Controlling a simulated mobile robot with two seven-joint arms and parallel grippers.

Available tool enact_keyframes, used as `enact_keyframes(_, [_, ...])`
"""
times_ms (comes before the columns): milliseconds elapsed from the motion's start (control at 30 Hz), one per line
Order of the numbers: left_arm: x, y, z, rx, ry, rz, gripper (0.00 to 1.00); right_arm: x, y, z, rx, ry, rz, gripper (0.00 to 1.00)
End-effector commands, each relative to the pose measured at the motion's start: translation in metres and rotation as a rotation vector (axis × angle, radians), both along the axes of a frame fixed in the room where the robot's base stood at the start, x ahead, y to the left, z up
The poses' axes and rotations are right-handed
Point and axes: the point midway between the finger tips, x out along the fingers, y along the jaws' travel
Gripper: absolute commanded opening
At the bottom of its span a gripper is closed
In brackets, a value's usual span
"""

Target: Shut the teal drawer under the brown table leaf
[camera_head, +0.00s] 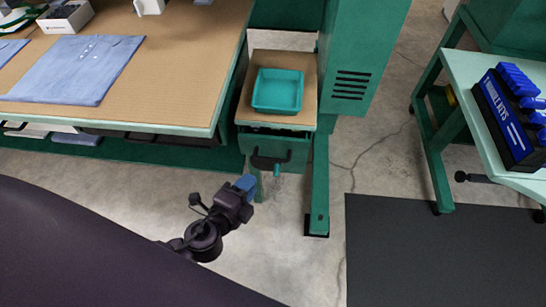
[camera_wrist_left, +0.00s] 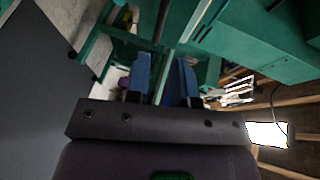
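The teal drawer (camera_head: 283,153) is under the small brown table leaf (camera_head: 245,105) in the head view. Its front carries a dark curved handle (camera_head: 268,163). A dark gap shows between the leaf's front edge and the drawer front, so the drawer looks slightly open; how far is hard to tell. My left gripper (camera_head: 246,186), with blue fingertips, is in front of and below the drawer front, a little left of the handle, and appears apart from it. In the left wrist view its blue fingers (camera_wrist_left: 161,78) stand apart with nothing clearly between them. My right gripper is out of view.
A teal tray (camera_head: 277,91) sits on the leaf. A large table (camera_head: 180,80) with a folded blue shirt (camera_head: 75,70) stands left. A green post (camera_head: 320,185) stands just right of the drawer. A cart (camera_head: 470,75) with a blue-and-black box (camera_head: 505,120) is at right. Open floor lies in front.

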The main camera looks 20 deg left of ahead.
Motion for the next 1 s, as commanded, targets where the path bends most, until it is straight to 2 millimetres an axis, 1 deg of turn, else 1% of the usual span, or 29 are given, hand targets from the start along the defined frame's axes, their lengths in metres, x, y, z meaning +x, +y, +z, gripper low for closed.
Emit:
enact_keyframes(167, [0.015, -0.002, -0.002, -0.001, -0.003, -0.002, 0.23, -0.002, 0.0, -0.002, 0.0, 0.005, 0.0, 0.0])
enact_keyframes(500, [0.065, -0.008, -0.013, 0.001, -0.001, -0.001, 0.23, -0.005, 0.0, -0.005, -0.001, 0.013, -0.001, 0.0])
enact_keyframes(633, [0.083, -0.01, -0.016, 0.002, -0.001, 0.0, 0.23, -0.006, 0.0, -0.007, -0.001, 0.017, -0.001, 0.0])
enact_keyframes(800, [0.097, -0.012, -0.02, 0.002, 0.001, 0.0, 0.23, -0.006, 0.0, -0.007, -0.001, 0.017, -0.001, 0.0])
enact_keyframes(1000, [0.104, -0.013, -0.021, 0.003, 0.0, -0.001, 0.23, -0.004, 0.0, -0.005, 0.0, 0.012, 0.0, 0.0])
